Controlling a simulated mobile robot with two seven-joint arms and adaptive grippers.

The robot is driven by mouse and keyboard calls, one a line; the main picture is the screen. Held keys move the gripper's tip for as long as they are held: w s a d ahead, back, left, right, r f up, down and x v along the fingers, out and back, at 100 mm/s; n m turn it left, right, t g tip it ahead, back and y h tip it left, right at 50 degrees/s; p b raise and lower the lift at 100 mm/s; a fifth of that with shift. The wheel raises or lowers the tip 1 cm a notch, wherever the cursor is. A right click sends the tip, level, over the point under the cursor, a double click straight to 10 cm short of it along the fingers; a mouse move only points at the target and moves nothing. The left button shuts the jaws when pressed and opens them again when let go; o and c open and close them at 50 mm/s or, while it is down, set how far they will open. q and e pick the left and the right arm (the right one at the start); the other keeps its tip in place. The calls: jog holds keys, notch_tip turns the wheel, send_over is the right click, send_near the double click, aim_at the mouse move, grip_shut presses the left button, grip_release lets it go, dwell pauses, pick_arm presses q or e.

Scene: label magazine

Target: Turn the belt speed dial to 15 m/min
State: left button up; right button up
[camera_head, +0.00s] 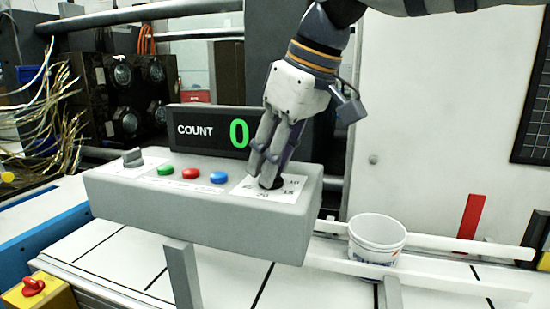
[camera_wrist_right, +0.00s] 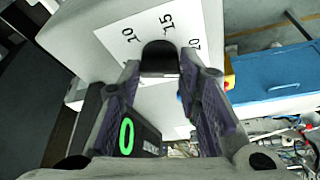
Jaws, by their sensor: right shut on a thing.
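The belt speed dial (camera_head: 277,183) is a small black knob on a white scale plate (camera_head: 250,190) at the right end of the grey control box (camera_head: 190,225). My right gripper (camera_head: 266,170) comes down from above and is shut on the dial. In the right wrist view the dial (camera_wrist_right: 160,57) sits between the two fingertips (camera_wrist_right: 160,76). The marks 10, 15 and 20 show around it there, with 15 just beyond the dial. I cannot make out a pointer on the dial. My left gripper is not in view.
A grey knob (camera_head: 133,158) and green (camera_head: 165,170), red (camera_head: 190,174) and blue (camera_head: 219,177) buttons sit on the same box. A display (camera_head: 208,131) behind reads COUNT 0. A white tub (camera_head: 376,238) stands to the right by the white rails (camera_head: 440,273).

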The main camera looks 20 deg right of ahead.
jog(key=n+g, duration=0.1)
jog(key=n, duration=0.2)
jog(key=shift+w+y, duration=0.1)
jog(key=shift+y, duration=0.3)
jog(key=n, duration=0.2)
jog(key=n+g, duration=0.1)
jog(key=n, duration=0.1)
jog(key=shift+w+d+f+n+g+y, duration=0.1)
jog(key=shift+w+n+g+y, duration=0.1)
jog(key=shift+n+g+y, duration=0.15)
jog(key=n+g, duration=0.1)
jog(key=n, duration=0.3)
jog(key=shift+w+g+b, duration=0.15)
jog(key=shift+g+b, duration=0.2)
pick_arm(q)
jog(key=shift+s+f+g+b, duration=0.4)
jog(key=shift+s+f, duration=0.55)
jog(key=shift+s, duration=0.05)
pick_arm(e)
jog(key=shift+n+g, duration=0.7)
jog(key=shift+n, duration=1.25)
jog(key=o, duration=1.1)
jog(key=shift+o, duration=0.2)
